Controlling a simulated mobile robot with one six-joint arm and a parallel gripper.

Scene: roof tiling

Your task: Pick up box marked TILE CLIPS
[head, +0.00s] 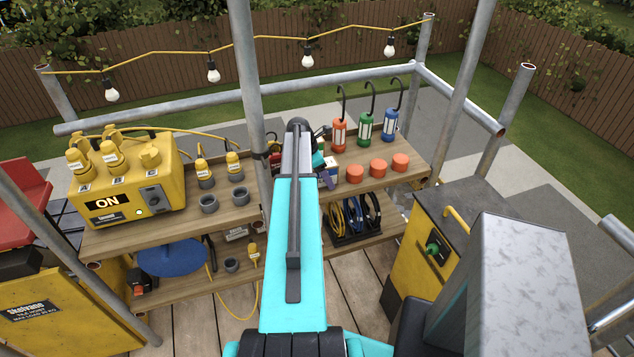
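No lettering reading TILE CLIPS is legible in the head view.
A yellow power box (130,180) marked ON stands at left. Orange, green and blue lamps (364,128) and orange caps (377,168) are at right. Cable coils (353,215) sit on the lower shelf. Scaffold poles (250,80) rise close by. A yellow cabinet (418,262) stands front right.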

